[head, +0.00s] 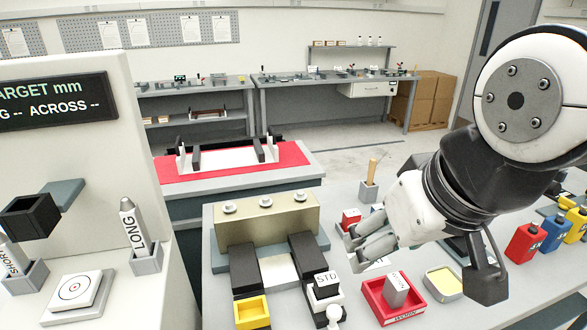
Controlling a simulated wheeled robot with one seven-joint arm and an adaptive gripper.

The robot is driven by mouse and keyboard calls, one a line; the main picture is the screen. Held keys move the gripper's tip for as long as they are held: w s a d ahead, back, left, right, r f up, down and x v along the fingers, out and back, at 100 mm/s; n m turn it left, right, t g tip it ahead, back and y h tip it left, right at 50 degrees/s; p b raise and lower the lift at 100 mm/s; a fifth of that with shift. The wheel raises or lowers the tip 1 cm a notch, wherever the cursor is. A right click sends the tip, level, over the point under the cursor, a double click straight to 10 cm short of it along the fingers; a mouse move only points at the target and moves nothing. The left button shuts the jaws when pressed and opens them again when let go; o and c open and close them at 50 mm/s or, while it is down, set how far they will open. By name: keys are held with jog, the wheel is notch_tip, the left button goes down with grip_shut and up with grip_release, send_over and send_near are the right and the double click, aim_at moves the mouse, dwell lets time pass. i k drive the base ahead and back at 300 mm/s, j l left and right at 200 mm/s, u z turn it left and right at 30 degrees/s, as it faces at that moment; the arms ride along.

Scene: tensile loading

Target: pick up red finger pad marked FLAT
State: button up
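No marking FLAT is readable in the head view, so I cannot tell which red piece is the pad. A small red block (351,217) with a pale mark sits on the bench just beyond my fingertips. A larger red piece (523,243) with a pale label and dark top stands at the right, beside a blue one (553,233) and a yellow one (577,223). My gripper (358,246) is low over the bench, fingers pointing left, close to the small red block. Its fingers overlap in this view, so the gap between them and any contact are unclear.
A red tray (372,291) with a grey block and a yellow-filled tray (443,282) lie below my gripper. A tan fixture (266,222) with dark arms stands left. A wooden-handled tool (372,170) stands upright behind my gripper. A LONG-marked piece (134,226) stands farther left.

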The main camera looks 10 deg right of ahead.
aim_at(352, 215)
jog(key=z, duration=0.35)
jog(key=i+l+z, duration=0.1)
jog(key=i+z, duration=0.25)
